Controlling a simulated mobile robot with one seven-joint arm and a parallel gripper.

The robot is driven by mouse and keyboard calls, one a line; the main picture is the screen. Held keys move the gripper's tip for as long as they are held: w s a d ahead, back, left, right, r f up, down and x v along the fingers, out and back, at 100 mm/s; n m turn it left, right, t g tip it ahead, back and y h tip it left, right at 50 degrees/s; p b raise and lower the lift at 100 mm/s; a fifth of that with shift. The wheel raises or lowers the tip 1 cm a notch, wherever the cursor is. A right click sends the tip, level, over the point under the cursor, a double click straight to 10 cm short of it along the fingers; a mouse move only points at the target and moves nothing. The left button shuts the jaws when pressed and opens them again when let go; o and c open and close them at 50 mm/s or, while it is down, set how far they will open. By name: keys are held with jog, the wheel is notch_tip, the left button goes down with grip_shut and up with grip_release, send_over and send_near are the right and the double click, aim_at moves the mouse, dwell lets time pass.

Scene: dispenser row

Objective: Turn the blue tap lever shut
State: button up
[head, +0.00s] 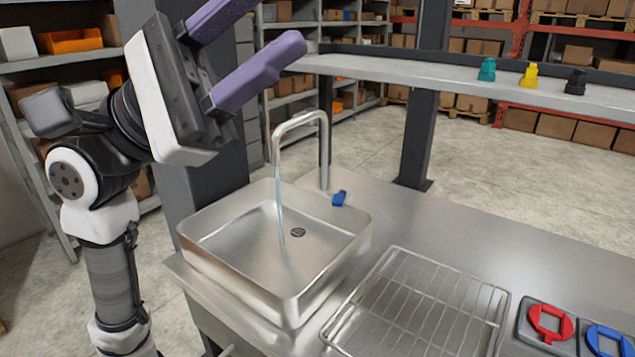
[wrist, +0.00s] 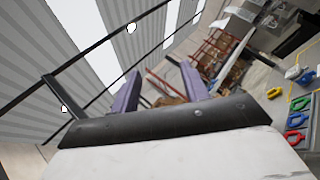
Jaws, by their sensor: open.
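The blue tap lever (head: 339,198) is a small blue piece on the steel counter, just right of the base of the tap (head: 324,150). Water runs from the spout into the sink (head: 335,245). My gripper (head: 265,40) has purple fingers spread apart with nothing between them. It is raised above and to the left of the sink, well away from the lever. In the wrist view my gripper (wrist: 160,85) points up toward the ceiling and far shelves. I cannot make out the lever there.
A wire rack (head: 425,305) lies right of the sink. A red piece (head: 550,323) and a blue piece (head: 608,342) sit at the lower right. A raised shelf (head: 460,84) with teal, yellow and black items crosses behind. A dark post (head: 420,130) stands behind the counter.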

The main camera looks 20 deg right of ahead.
jog(key=w+d+f+m+t+y+p, duration=0.1)
jog(key=w+d+f+t+y, duration=0.2)
jog(key=d, duration=0.5)
jog(key=w+d+f+m+t+y, duration=0.1)
jog(key=w+d+f+t+y, duration=0.2)
jog(key=d, duration=0.5)
jog(key=m+t+y+p, duration=0.3)
jog(key=m+t+y, duration=0.35)
jog(key=y, duration=0.85)
send_near(338, 198)
jog(key=shift+n+t, duration=0.25)
jog(key=shift+t, duration=0.1)
jog(key=p+x, duration=0.1)
jog(key=x, duration=0.1)
jog(key=p+x, duration=0.1)
jog(key=x, duration=0.2)
jog(key=p+x, duration=0.1)
jog(key=x, duration=0.1)
jog(key=shift+s+f+p, duration=0.25)
jog(key=shift+f+p, duration=0.1)
jog(key=shift+f, duration=0.15)
grip_shut()
